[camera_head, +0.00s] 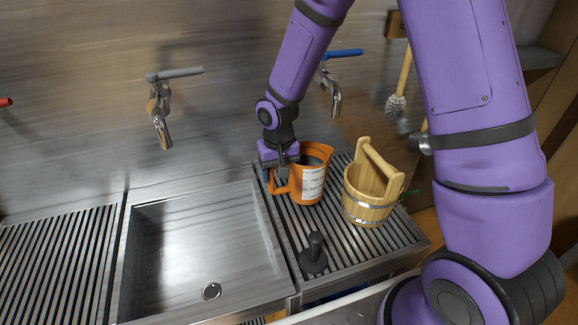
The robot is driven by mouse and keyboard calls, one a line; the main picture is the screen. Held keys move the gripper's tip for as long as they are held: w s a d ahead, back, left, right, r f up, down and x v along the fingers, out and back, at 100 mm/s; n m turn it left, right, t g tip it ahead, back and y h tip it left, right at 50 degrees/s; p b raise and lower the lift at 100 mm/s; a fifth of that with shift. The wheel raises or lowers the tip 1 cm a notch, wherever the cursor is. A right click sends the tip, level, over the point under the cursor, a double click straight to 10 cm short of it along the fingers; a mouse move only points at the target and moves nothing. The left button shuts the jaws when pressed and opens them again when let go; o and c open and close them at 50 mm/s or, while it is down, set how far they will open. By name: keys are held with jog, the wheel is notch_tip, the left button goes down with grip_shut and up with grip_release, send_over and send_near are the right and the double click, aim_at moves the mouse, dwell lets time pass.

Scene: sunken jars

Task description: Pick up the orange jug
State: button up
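The orange jug (308,187) stands upright on the ribbed drainboard right of the sink. It has a white label on its side, a dark inside and a handle on its left. My gripper (278,183) is at the jug's left side, pointing down over the handle. The fingers overlap the handle and upper left rim in the picture. I cannot tell whether they are closed on it or only beside it.
A wooden bucket (370,197) stands close to the jug's right. A dark plunger-like object (314,254) stands in front of it. The empty sink basin (205,245) lies to the left. Faucets (160,110) stick out from the back wall, and a brush (397,100) hangs at right.

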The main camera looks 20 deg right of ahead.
jog(key=s+a, duration=0.3)
jog(key=a, duration=0.8)
dwell(0.3)
dwell(0.4)
jog(key=o, duration=1.3)
jog(key=c, duration=1)
jog(key=shift+o, duration=0.2)
